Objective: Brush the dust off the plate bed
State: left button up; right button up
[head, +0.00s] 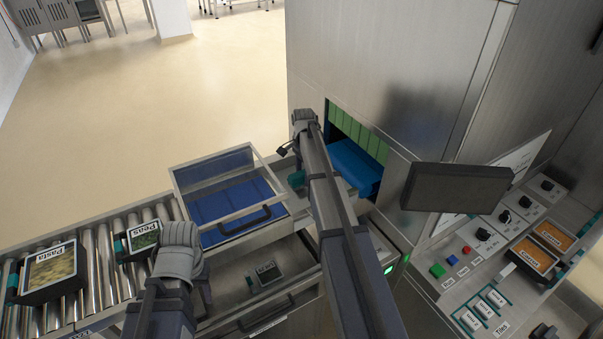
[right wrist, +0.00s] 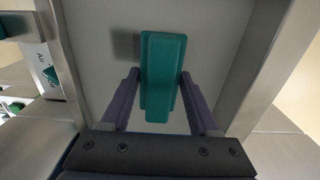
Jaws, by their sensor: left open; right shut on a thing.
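A teal block-shaped handle (right wrist: 163,75), which looks like the brush, stands between the two fingers of my right gripper (right wrist: 160,80). The gripper is shut on it. Below it lies a flat grey surface (right wrist: 215,75) between metal rims, probably the plate bed; I cannot make out dust or bristles. In the head view a bit of the teal handle (head: 296,180) shows beside my right arm, which hides much of this bay. My left gripper (head: 205,290) is open and empty at the lower left, mostly hidden behind its wrist.
A clear-lidded frame (head: 265,205) with a black handle stands left of the bay. A drawer (head: 235,320) with a small tray (head: 267,272) is open below. Pasta (head: 52,272) and Peas (head: 143,236) trays sit on rollers. A dark screen (head: 455,188) juts out at right.

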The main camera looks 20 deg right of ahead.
jog(key=shift+s+f, duration=0.1)
jog(key=shift+s, duration=1.45)
jog(key=shift+s, duration=0.1)
jog(key=shift+s+d, duration=0.15)
jog(key=shift+s, duration=0.75)
jog(key=shift+s+d, duration=0.1)
jog(key=shift+s, duration=0.75)
jog(key=shift+a, duration=0.1)
jog(key=shift+s+a, duration=0.1)
jog(key=shift+a, duration=0.7)
